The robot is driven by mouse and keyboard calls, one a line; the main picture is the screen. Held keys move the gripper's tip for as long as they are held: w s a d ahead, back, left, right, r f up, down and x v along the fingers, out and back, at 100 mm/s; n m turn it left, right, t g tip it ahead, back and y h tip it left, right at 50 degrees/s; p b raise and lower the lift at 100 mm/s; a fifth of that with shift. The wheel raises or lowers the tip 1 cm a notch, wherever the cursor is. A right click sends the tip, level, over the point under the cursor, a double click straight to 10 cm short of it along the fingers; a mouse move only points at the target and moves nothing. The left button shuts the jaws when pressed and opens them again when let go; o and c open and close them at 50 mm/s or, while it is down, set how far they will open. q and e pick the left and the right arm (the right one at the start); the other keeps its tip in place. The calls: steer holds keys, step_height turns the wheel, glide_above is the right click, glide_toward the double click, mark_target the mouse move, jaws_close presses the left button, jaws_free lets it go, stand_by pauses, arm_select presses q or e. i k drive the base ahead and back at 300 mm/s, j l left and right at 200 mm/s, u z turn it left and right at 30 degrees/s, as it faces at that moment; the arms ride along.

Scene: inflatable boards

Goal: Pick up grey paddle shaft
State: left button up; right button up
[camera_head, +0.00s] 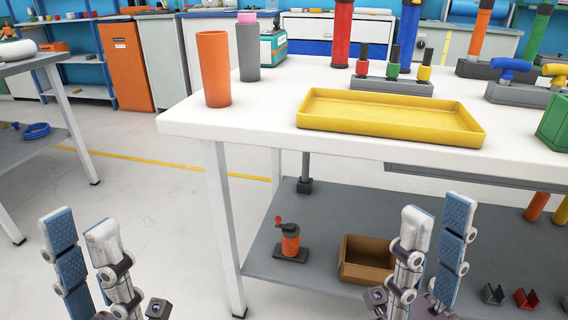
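A grey upright cylinder (248,52), which looks like the grey paddle shaft, stands on the white table (185,122) near its left end. A small pink piece shows at its top. An orange cylinder (214,70) stands in front of it and to its left; the two are close together. My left gripper (80,225) is at the lower left of the head view, open with nothing between its fingers, well away from the shaft. My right gripper (437,215) is at the lower right in front of the table, also open and empty.
A yellow tray (390,126) lies on the table's front half. Behind it, a grey rack (392,87) holds coloured pieces. A green bin (553,125) is at the right edge. The lower shelf (300,215) holds a cardboard box (366,266). Floor left of the table is clear.

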mark_target(306, 155)
steer(key=j+z, duration=0.2)
steer(key=z, duration=0.2)
steer(key=j+z, duration=0.25)
steer(key=z, duration=0.15)
steer(key=j+z, duration=0.2)
steer(key=z, duration=0.2)
steer(key=i+j+z, duration=0.15)
steer(key=z, duration=0.3)
steer(key=i+j, duration=0.6)
steer(key=j, duration=0.2)
